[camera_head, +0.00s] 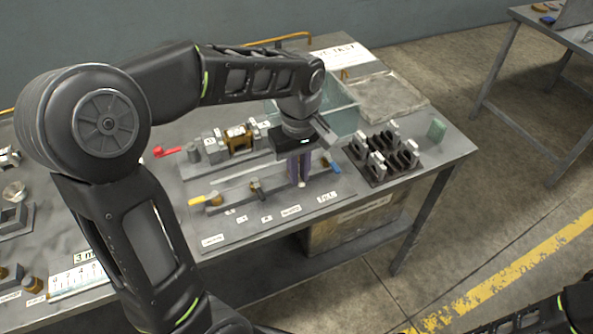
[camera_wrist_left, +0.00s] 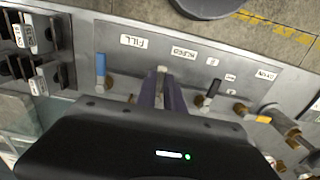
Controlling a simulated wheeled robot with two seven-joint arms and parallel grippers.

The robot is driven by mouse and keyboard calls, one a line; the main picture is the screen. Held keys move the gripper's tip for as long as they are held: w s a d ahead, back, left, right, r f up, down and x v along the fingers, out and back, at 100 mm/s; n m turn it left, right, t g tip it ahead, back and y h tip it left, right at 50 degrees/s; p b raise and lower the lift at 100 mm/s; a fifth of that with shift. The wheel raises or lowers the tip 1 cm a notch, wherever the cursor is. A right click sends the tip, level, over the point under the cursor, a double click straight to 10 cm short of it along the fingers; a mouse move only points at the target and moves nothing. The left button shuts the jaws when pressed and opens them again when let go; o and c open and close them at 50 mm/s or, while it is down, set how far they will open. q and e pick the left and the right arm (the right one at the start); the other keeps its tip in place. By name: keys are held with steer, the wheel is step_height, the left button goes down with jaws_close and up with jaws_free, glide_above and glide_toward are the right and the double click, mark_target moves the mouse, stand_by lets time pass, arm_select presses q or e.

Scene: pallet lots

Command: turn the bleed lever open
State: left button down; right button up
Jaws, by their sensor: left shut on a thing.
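My left gripper (camera_head: 300,184) is over the valve panel (camera_head: 275,202) on the bench, its two purple fingers pointing down. In the left wrist view the fingers (camera_wrist_left: 163,88) are shut on the bleed lever, whose pale end (camera_wrist_left: 162,70) shows between the tips. The rest of that lever and its pivot are hidden by the fingers and the gripper body. The BLEED label (camera_wrist_left: 185,53) lies just beside the fingertips. My right gripper is out of view.
A blue lever (camera_wrist_left: 101,66) by the FILL label (camera_wrist_left: 133,41) stands on one side; a black lever (camera_wrist_left: 211,91) and a yellow lever (camera_wrist_left: 262,118) on the other. A dark rack (camera_head: 384,160) and a clear bin (camera_head: 343,112) are close to the gripper.

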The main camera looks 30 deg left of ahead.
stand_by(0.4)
arm_select(q)
steer(key=c, duration=1.5)
jaws_free()
steer(key=shift+o, duration=0.2)
step_height(320, 180, up, 8)
steer(key=shift+f, duration=0.15)
